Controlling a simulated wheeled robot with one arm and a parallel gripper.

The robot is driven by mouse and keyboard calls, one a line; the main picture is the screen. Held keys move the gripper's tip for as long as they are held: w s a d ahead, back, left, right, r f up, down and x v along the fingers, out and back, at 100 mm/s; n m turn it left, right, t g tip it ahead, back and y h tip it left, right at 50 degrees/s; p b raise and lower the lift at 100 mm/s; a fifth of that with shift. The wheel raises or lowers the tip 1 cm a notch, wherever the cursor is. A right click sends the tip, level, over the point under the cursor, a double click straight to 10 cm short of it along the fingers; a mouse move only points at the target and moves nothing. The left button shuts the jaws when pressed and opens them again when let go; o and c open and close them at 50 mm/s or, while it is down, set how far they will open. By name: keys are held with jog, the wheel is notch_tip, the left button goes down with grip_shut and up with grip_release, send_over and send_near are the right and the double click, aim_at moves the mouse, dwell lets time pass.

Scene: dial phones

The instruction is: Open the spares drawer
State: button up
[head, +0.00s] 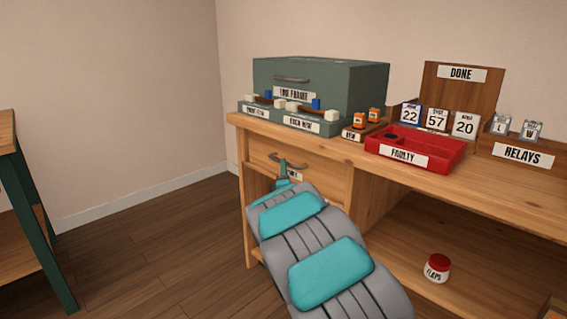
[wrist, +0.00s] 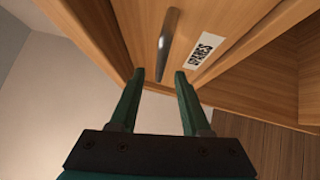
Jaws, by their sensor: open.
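The spares drawer (head: 318,174) is a wooden drawer front under the left end of the bench, and it looks shut. Its metal bar handle (wrist: 168,45) and its white SPARES label (wrist: 206,50) show clearly in the wrist view. My gripper (wrist: 159,78) is open, with its two green fingers pointing at the drawer front and the handle's near end between and just beyond the fingertips. No contact with the handle is visible. In the head view my arm hides the lower drawer front and most of the label, and the handle (head: 288,162) shows above my gripper.
On the bench (head: 500,190) stand a grey-green line frame cabinet (head: 320,85), a red FAULTY tray (head: 440,157), a DONE rack (head: 461,90) and a RELAYS box (head: 522,160). A red-lidded jar (head: 436,269) sits on the lower shelf. Floor at left is clear.

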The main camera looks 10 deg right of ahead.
jog(key=shift+x, duration=2.7)
jog(key=shift+f, duration=0.15)
grip_shut()
